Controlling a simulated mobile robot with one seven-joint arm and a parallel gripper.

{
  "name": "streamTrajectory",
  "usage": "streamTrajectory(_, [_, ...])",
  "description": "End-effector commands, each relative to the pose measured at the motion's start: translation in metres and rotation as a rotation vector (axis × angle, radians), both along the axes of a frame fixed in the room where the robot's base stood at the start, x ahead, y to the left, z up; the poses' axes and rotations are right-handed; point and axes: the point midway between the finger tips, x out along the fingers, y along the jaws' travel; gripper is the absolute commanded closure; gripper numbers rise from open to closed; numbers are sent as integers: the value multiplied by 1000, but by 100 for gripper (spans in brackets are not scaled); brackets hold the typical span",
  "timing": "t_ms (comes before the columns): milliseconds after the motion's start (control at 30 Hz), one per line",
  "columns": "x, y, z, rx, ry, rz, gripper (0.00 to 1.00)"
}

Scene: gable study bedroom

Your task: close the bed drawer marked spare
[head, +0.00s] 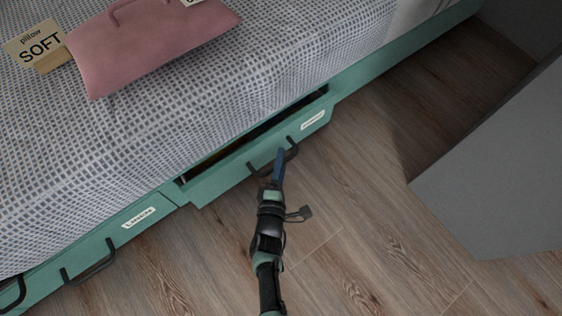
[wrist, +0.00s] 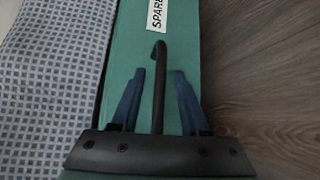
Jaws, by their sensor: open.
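The green bed drawer (head: 225,182) with a white label and a dark bar handle (head: 272,160) stands partly pulled out of the bed base in the head view. A dark gap shows behind its front. In the wrist view its label (wrist: 157,12) reads "SPARE". My gripper (head: 280,156) is at this handle, and its blue fingers show open in the wrist view (wrist: 157,75). The dark handle (wrist: 160,65) lies between the fingers, with space visible on both sides. Whether a finger touches the drawer front I cannot tell.
Another green drawer (head: 100,241) with a label and dark handle is at the lower left. A grey panel (head: 500,170) stands at right. Wood floor (head: 350,215) between is clear.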

Motion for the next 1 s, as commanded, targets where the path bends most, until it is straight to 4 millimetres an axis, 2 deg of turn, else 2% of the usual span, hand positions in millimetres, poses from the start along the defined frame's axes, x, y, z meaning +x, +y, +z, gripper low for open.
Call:
streamTrajectory(133, [0,0,0,0,0,0,55])
streamTrajectory(167, [0,0,0,0,0,0,59])
streamTrajectory(400, [0,0,0,0,0,0,100])
streamTrajectory(1000, [-1,0,0,0,0,0,100])
